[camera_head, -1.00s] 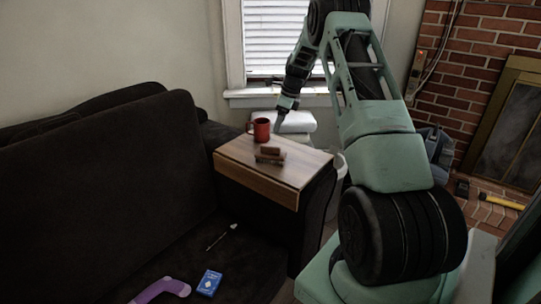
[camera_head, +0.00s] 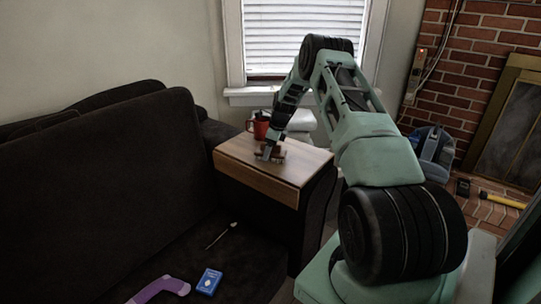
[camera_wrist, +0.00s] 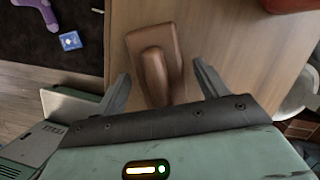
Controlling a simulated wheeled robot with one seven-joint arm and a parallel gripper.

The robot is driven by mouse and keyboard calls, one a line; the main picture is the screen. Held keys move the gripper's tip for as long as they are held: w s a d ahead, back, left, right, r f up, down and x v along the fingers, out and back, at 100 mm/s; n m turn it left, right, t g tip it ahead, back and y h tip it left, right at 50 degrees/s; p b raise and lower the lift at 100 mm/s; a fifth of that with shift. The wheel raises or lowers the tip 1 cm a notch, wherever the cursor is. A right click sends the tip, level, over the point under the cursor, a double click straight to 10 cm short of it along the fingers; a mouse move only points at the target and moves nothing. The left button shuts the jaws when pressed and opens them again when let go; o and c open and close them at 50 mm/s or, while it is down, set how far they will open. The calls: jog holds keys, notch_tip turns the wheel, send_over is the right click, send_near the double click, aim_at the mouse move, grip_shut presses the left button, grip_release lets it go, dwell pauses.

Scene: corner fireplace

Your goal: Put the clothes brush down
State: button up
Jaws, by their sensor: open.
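The clothes brush (camera_head: 279,153), brown and wooden, rests on the wooden tray top (camera_head: 250,177) over the sofa arm. In the wrist view the brush (camera_wrist: 155,62) lies on the wood, its near end between my fingers. My gripper (camera_head: 267,155) is low over the tray at the brush and partly hides it in the head view. In the wrist view my gripper (camera_wrist: 160,82) is open, with one finger on each side of the brush and a gap to each. I cannot tell whether the fingertips touch the wood.
A red mug (camera_head: 260,126) stands on the tray just behind the brush, partly hidden by my arm. The front part of the tray is bare. A blue card box (camera_head: 209,281) and a purple object (camera_head: 160,289) lie on the dark sofa seat (camera_head: 190,250).

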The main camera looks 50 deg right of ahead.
jog(key=shift+w+f, duration=0.1)
jog(key=shift+f, duration=0.1)
jog(key=c, duration=1.2)
jog(key=shift+r, duration=0.1)
